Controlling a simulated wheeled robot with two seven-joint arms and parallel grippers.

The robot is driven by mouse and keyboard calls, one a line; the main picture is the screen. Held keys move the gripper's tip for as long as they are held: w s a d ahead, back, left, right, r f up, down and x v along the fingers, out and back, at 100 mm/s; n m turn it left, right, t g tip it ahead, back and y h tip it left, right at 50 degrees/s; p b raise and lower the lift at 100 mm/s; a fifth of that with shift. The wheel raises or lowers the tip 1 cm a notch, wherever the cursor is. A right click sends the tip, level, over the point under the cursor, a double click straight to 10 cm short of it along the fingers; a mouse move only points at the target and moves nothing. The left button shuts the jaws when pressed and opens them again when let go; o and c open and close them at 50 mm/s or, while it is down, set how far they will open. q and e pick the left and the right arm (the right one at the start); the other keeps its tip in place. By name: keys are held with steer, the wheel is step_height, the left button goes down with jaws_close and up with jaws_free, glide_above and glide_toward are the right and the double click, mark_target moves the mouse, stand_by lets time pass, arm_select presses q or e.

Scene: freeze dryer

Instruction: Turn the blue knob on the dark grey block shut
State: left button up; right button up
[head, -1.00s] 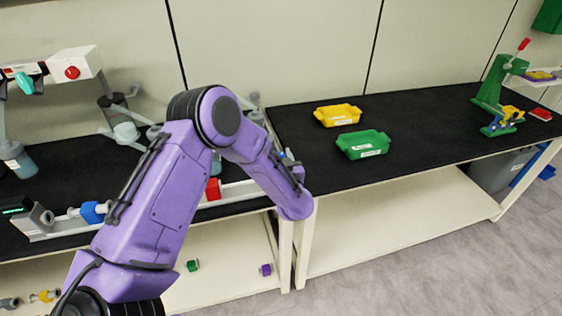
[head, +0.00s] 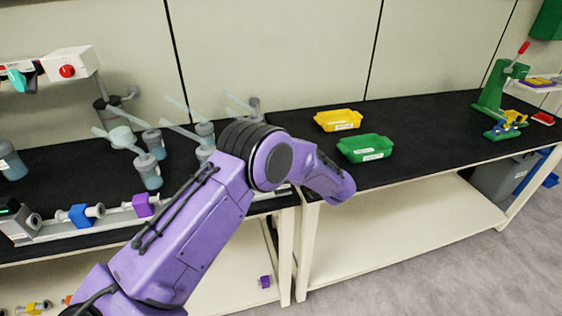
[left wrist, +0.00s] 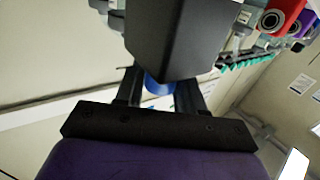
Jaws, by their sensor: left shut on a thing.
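The dark grey block (left wrist: 185,35) fills the upper middle of the left wrist view, close in front of my left gripper. A blue knob (left wrist: 154,85) shows partly below the block, between my left gripper's (left wrist: 158,92) dark fingers. The fingers are shut on the blue knob; the block hides part of it. In the head view my purple left arm crosses the middle and hides the gripper, the dark grey block and this knob. My right gripper is out of view.
Several flasks stand on the black bench, one flask (head: 149,172) left of my arm. A rail carries a blue valve (head: 78,215) and a purple valve (head: 143,204). A yellow tray (head: 339,119) and a green tray (head: 366,148) lie to the right, with free bench around them.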

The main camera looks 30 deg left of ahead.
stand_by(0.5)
arm_select(q)
steer(key=o, duration=0.9)
steer(key=d+b, duration=0.1)
steer(key=d, duration=0.2)
steer(key=d+b, duration=0.1)
steer(key=d, duration=0.3)
steer(key=s+d+b, duration=0.1)
steer(key=d, duration=0.2)
steer(key=shift+s+d, duration=0.1)
steer(key=shift+d, duration=0.05)
steer(key=shift+d, duration=0.1)
